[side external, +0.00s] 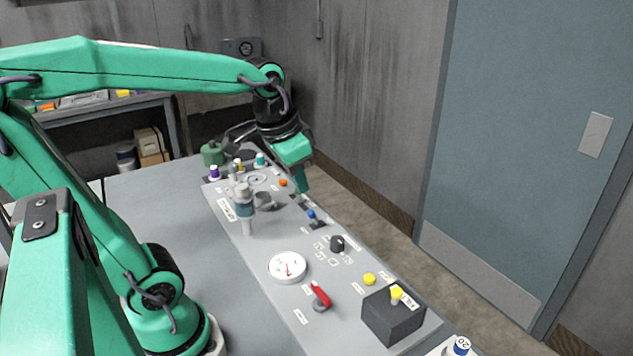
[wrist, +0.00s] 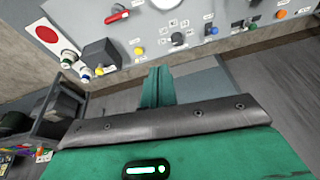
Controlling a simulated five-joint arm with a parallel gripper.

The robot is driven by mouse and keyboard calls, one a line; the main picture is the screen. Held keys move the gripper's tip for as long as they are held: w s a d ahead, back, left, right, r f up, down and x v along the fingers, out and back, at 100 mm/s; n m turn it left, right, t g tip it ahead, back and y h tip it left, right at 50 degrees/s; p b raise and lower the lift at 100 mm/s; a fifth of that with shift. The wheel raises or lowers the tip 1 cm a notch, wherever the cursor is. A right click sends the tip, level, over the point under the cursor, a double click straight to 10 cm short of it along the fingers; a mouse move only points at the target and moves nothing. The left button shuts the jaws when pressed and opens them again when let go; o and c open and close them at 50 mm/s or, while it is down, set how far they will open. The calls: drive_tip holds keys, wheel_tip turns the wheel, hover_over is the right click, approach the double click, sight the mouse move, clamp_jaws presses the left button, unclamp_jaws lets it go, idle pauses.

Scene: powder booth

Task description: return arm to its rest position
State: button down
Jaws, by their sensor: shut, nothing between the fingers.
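My gripper (side external: 303,187) hangs over the far part of the control panel (side external: 248,258) in the side external view, pointing down. Its green fingers are together and hold nothing. In the wrist view my gripper (wrist: 160,72) shows as shut green fingers, with the panel (wrist: 140,55) upside down beyond them. A blue-tipped switch (side external: 311,214) stands just below the fingertips in the side external view. I cannot tell whether the fingertips touch the panel.
The panel carries a round white gauge (side external: 288,267), a red-handled lever (side external: 320,296), a black knob (side external: 338,243) and a dark box with a yellow knob (side external: 393,314). A blue-grey door (side external: 530,130) is at right.

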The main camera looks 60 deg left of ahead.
drive_tip(key=s+d+f+t, duration=0.1)
drive_tip(key=s+d+t, duration=0.1)
drive_tip(key=s, duration=0.4)
drive_tip(key=shift+d+f+n, duration=0.15)
drive_tip(key=shift+d+n, duration=0.25)
drive_tip(key=shift+d, duration=0.45)
